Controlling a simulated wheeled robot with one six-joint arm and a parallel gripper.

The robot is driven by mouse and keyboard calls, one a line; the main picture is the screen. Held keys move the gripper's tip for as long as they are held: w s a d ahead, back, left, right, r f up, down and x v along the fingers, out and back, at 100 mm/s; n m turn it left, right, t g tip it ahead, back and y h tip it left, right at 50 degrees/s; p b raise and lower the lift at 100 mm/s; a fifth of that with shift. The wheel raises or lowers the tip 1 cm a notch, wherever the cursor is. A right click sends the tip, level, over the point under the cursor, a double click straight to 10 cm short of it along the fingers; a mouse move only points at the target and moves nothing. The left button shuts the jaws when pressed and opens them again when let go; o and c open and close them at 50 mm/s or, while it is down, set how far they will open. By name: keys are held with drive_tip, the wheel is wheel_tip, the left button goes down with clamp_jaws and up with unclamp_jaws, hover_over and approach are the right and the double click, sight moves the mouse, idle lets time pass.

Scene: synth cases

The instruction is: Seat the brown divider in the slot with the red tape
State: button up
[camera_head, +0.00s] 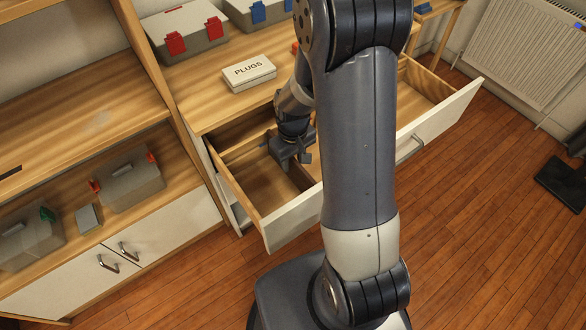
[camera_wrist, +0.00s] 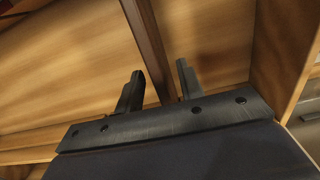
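The drawer (camera_head: 283,226) is pulled out, with light wood walls inside. My gripper (camera_head: 293,158) points down into it, its fingers low in the drawer. In the wrist view a brown divider (camera_wrist: 147,40) runs from the top edge down between the two fingers of my gripper (camera_wrist: 160,80). The fingers stand apart on either side of it, with a gap showing at the left finger. The divider's lower end is hidden behind the gripper body. I see no red tape or slot clearly in either view. My arm hides the drawer's right part in the head view.
A white box marked PLUGS (camera_head: 249,73) lies on the worktop behind the drawer. A grey case with red latches (camera_head: 186,30) and one with blue latches (camera_head: 258,10) stand at the back. Further cases (camera_head: 132,181) sit on the left shelf. A light wood wall (camera_wrist: 278,50) rises right of the fingers.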

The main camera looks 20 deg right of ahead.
clamp_jaws()
drive_tip(key=shift+r, duration=0.1)
idle(0.7)
